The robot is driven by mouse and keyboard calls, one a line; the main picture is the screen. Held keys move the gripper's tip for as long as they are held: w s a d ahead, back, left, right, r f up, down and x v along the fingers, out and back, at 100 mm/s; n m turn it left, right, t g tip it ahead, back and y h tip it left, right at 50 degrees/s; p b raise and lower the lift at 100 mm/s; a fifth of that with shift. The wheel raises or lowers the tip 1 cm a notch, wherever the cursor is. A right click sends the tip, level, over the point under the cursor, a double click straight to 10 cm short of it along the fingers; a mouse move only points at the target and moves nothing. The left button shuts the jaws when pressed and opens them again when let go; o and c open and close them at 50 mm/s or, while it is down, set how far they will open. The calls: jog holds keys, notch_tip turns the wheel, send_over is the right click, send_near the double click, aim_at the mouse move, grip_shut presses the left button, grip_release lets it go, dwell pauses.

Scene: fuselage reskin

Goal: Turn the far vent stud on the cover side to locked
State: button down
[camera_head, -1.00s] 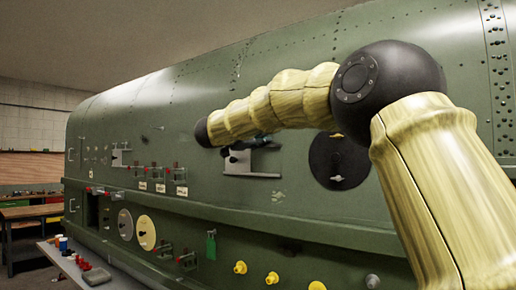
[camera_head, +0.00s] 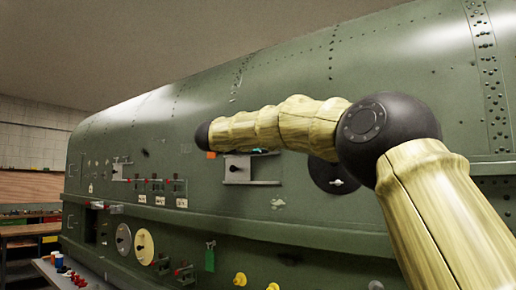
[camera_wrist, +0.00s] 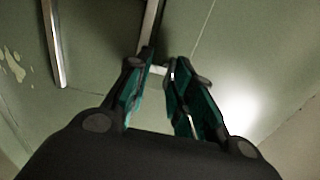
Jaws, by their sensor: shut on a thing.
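My gripper shows in the wrist view (camera_wrist: 158,75) with its teal-lined fingers closed around a small pale metal piece (camera_wrist: 158,70) at the end of a metal strip (camera_wrist: 150,25). Whether this piece is the far vent stud cannot be told. In the head view the gripper is mostly hidden behind my arm, at the upper edge of a grey metal bracket (camera_head: 238,172) on the green fuselage side. A round black disc (camera_head: 323,178) with a small pale stud (camera_head: 337,183) in its face lies right of the bracket, partly covered by my arm.
Left of the bracket are a row of red-topped switches (camera_head: 157,186), a grey disc (camera_head: 123,238) and a cream disc (camera_head: 144,246). A green tag (camera_head: 210,260) and yellow knobs (camera_head: 240,279) sit below the ledge. A bench (camera_head: 46,267) with small parts runs along the lower left.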

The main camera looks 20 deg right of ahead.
jog(key=shift+w+f, duration=0.15)
jog(key=shift+f, duration=0.45)
jog(key=c, duration=1.4)
grip_release()
jog(key=shift+c, duration=0.2)
jog(key=o, duration=0.4)
jog(key=shift+d+r, duration=0.1)
jog(key=shift+d, duration=0.05)
jog(key=shift+c, duration=0.2)
jog(key=shift+o, duration=0.6)
jog(key=shift+w+d, duration=0.1)
jog(key=shift+r, duration=0.1)
jog(key=shift+r, duration=0.1)
jog(key=v, duration=1.2)
